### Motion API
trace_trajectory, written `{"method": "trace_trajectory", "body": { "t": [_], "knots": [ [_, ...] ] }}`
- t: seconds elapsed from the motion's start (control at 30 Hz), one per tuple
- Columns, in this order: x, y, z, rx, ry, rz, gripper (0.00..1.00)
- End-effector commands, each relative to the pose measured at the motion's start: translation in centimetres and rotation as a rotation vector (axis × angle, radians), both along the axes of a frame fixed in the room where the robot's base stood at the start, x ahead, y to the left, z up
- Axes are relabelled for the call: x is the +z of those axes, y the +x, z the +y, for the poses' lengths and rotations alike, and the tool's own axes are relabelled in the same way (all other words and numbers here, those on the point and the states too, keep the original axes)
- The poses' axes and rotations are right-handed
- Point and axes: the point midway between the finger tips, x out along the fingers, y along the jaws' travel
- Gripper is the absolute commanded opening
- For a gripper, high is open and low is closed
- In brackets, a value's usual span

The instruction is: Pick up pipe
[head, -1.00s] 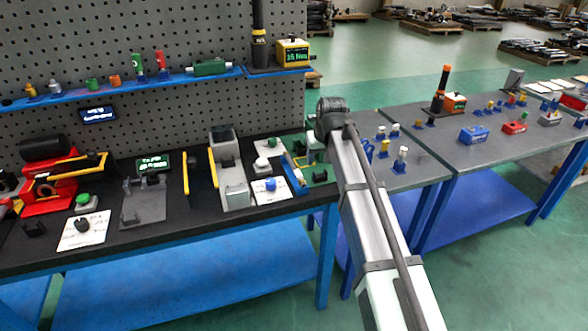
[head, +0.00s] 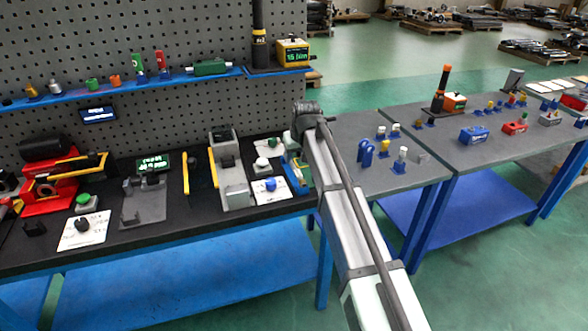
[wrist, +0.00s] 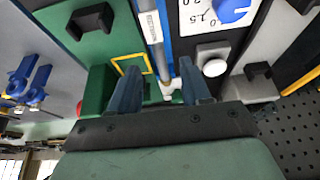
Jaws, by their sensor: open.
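A slim grey pipe (wrist: 158,48) lies along a blue strip (wrist: 167,30) in the wrist view, with a white fitting (wrist: 171,88) at its near end. My gripper (wrist: 160,83) is open, its two dark fingers spread on either side of the pipe's near end and the fitting. I cannot tell how far above them the fingertips are. In the head view the blue strip (head: 298,188) shows at the right end of the black bench, just left of my arm.
A green block (wrist: 103,85) and green plate (wrist: 115,25) with a black bracket (wrist: 91,20) lie left of the pipe. A white button (wrist: 214,67) and a blue knob (wrist: 232,10) are close on the right. Grey tables (head: 400,150) stand right of the bench.

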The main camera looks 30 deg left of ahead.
Motion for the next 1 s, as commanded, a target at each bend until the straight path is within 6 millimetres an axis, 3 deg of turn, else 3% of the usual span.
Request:
{"method": "trace_trajectory", "body": {
  "t": [0.17,0.5,0.77,1.0],
  "knots": [
    [-0.7,0.2,0.1,0.000,-0.001,0.001,0.47],
    [-4.5,1.2,1.0,0.000,-0.001,0.001,0.47],
    [-5.0,1.3,1.1,0.000,0.000,0.000,0.47],
    [-5.0,1.3,1.1,0.000,0.000,0.000,0.27]
  ]
}}
